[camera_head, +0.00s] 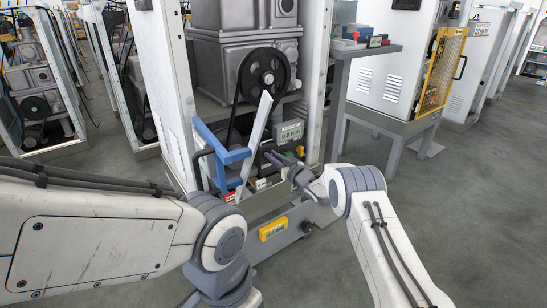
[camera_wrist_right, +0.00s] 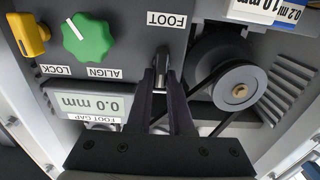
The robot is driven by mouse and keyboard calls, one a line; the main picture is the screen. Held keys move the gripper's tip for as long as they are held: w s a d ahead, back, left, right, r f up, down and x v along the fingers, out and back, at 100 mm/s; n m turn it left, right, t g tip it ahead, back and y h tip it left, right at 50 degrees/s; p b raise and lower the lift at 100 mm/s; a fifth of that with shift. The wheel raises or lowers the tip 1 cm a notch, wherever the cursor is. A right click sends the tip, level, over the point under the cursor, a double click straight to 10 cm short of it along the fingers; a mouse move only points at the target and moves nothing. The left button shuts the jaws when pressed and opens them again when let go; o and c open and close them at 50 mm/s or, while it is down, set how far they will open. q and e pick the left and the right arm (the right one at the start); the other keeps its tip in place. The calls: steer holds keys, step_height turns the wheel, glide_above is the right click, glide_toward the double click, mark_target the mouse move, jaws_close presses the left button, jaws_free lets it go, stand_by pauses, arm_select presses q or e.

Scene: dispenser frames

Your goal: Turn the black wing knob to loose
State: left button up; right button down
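The black wing knob (camera_wrist_right: 161,62) is a narrow dark piece below the FOOT label in the right wrist view, mostly hidden by my fingers. My right gripper (camera_wrist_right: 161,80) has its two dark fingers close together, one on each side of it, and appears shut on it. In the head view my right gripper (camera_head: 285,162) reaches to the machine's lower panel, and the knob cannot be made out there. My left arm comes in from the left, but its gripper does not show. No loose marking is readable near the knob.
Beside the knob are a green knob (camera_wrist_right: 88,38) with LOCK and ALIGN labels, a yellow part (camera_wrist_right: 28,33), a 0.0 mm foot gap display (camera_wrist_right: 90,104) and a belt pulley (camera_wrist_right: 240,90). A blue bracket (camera_head: 225,157) and a white bar (camera_head: 254,140) stand left of my right gripper.

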steer(key=shift+n, duration=0.4)
steer(key=n+b, duration=0.2)
steer(key=n, duration=0.3)
steer(key=n+b, duration=0.3)
steer(key=n, duration=0.3)
steer(key=a+f+n+b, duration=0.1)
steer(key=n+b, duration=0.2)
steer(key=n, duration=0.2)
steer(key=shift+s+n, duration=0.25)
steer(key=shift+n, duration=0.45)
